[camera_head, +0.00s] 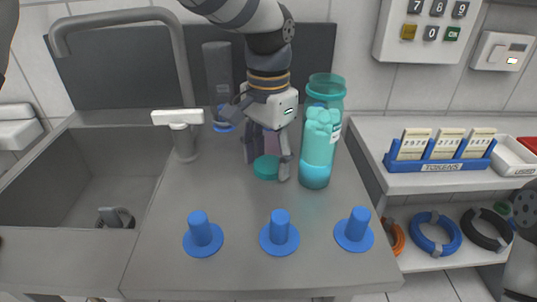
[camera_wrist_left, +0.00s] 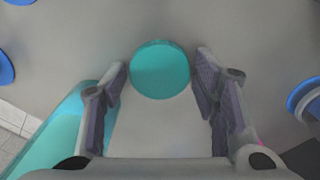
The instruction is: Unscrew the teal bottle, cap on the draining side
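A teal cap (camera_head: 267,167) lies flat on the grey draining side (camera_head: 230,215) beside the sink. In the left wrist view the round cap (camera_wrist_left: 160,69) sits between and just beyond the fingertips, with a gap on each side. My left gripper (camera_head: 268,158) points down over the cap, open and empty. The teal bottle (camera_head: 317,160) stands upright just right of the gripper, with a lumpy teal top. Its side also shows at the lower left of the left wrist view (camera_wrist_left: 58,138). A second teal vessel (camera_head: 327,88) stands behind it. My right gripper is not in view.
Several blue pegs (camera_head: 279,236) on round bases stand along the front. The sink (camera_head: 75,185) and tap (camera_head: 182,118) are at left. At right, a shelf holds a blue card rack (camera_head: 440,160) and a white tray (camera_head: 514,158), with coiled hoses below (camera_head: 434,236).

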